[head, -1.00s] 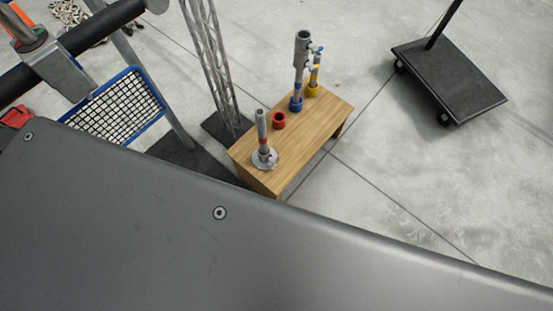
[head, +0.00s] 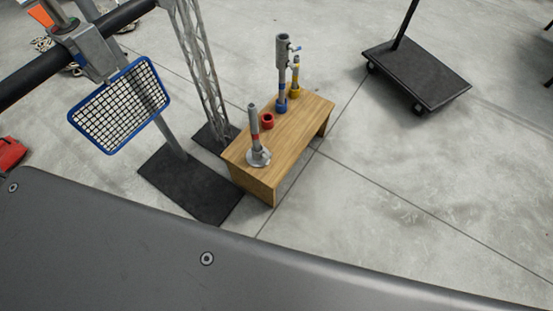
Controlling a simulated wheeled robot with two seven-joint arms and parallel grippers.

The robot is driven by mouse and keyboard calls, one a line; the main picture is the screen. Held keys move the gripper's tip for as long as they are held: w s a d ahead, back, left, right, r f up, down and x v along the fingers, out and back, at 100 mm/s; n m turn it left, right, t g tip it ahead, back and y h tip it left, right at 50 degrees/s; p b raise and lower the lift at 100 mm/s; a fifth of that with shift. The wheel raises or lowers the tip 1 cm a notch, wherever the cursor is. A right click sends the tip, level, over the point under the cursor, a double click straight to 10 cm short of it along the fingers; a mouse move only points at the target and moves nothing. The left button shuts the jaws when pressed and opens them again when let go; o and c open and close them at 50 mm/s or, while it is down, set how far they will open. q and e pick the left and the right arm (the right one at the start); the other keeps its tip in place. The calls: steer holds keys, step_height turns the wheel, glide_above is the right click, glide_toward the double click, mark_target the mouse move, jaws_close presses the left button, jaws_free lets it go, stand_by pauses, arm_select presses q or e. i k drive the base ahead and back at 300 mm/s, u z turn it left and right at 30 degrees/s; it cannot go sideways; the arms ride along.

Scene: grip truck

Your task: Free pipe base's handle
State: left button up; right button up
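A grey pipe base (head: 258,157) with a round flange stands upright on the near end of a low wooden bench (head: 308,118). Its upright pipe (head: 253,117) has a red band low down. A taller grey pipe (head: 282,55) stands in a blue ring at the bench's far end, with a small lever near its top. A shorter yellow-marked pipe (head: 296,72) stands beside it. I cannot tell which part is the base's handle. Neither gripper is in view.
An empty red ring (head: 267,121) sits on the bench. A lattice tower (head: 203,80), a stand's black base plate (head: 190,185) and a blue-framed mesh (head: 120,105) are left of the bench. A black cart (head: 418,76) stands back right. The floor at right is clear.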

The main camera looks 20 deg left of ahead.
mark_target(267, 157)
steer(key=z, duration=1.05)
steer(key=i, duration=3.4)
steer(key=u, duration=3.4)
